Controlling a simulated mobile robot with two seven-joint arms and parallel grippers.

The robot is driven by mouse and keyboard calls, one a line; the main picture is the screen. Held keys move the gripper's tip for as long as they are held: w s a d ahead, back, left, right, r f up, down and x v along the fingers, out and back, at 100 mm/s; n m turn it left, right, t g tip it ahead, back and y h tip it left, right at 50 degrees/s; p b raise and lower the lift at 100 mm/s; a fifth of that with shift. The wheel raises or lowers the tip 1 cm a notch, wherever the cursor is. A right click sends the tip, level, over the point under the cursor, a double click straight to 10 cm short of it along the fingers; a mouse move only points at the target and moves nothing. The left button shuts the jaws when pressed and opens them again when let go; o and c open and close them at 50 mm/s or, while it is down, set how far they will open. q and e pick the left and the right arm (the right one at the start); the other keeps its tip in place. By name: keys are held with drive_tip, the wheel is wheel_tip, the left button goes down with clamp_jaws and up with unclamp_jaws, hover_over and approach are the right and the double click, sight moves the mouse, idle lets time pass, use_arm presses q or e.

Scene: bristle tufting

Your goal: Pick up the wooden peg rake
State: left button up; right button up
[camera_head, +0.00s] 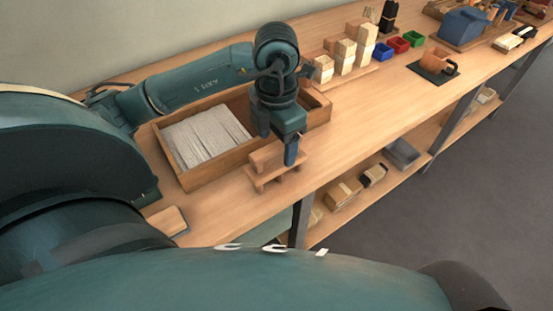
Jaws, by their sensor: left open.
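A small light-wood piece that looks like the wooden peg rake (265,158) lies near the front edge of the bench, just in front of a wooden tray. It has an upper bar and lower wooden parts, and I cannot tell whether those are its own or a rest under it. My left gripper (277,143) points down right over it, with its fingers apart. One finger comes down in front of the wood and partly hides it; the other is at its far side. I cannot tell whether the fingers touch it. My right gripper is not in view.
The wooden tray (187,183) holds grey-white bristle bundles. Stacked wooden blocks (345,55), blue, red and green bins, and an orange-brown mug-like object (434,59) on a dark pad stand farther right. A lower shelf carries boxes. The bench (370,105) is clear right of the gripper.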

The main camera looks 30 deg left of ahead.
sight(277, 155)
use_arm(q)
wheel_tip(277, 155, down, 4)
drive_tip(key=shift+s+f, duration=0.1)
drive_tip(key=shift+c, duration=0.3)
drive_tip(key=c, duration=1.1)
